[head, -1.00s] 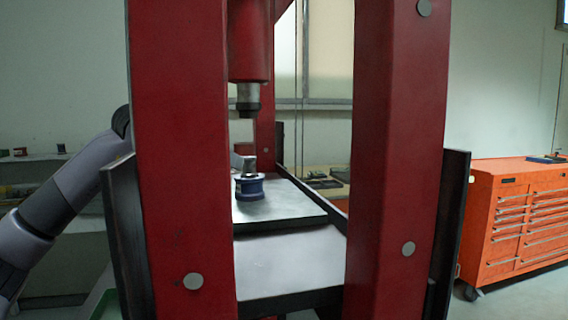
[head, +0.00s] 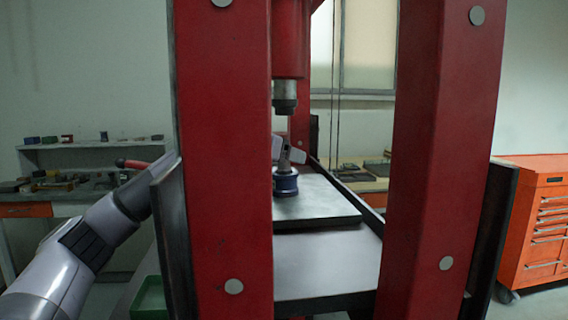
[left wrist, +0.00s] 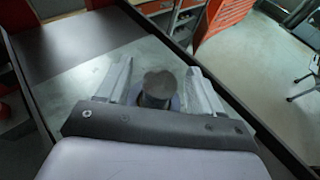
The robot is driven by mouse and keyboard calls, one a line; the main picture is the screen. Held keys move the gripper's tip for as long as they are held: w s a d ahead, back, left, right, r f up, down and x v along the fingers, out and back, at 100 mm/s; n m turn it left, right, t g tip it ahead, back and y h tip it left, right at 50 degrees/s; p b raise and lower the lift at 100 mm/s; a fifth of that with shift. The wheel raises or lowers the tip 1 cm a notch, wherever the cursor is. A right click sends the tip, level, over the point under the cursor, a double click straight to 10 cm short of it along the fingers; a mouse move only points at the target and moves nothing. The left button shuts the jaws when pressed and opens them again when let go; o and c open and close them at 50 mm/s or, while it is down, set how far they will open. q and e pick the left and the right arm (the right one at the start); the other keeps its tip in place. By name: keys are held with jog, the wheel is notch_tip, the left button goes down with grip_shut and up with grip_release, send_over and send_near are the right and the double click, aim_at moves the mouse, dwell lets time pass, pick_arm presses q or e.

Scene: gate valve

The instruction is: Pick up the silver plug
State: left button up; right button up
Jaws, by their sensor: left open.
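The silver plug (left wrist: 157,86) is a short metal cylinder, seen from above between the two fingers of my left gripper (left wrist: 158,68). My left gripper is open, with a finger on each side of the plug; I cannot tell whether either touches it. In the head view the plug (head: 284,160) stands upright in a blue ring-shaped part (head: 286,182) on the press plate. My left gripper (head: 291,150) reaches in from behind the red post there and partly covers the plug. My right gripper is not in view.
Two thick red posts (head: 222,160) (head: 440,160) of the press stand in front of the plate (head: 325,205). The press ram (head: 285,97) hangs just above the plug. An orange tool cabinet (head: 540,220) stands at right, and a cluttered bench (head: 70,195) at left.

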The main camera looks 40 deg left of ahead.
pick_arm(q)
grip_shut()
jog(key=shift+r, duration=0.1)
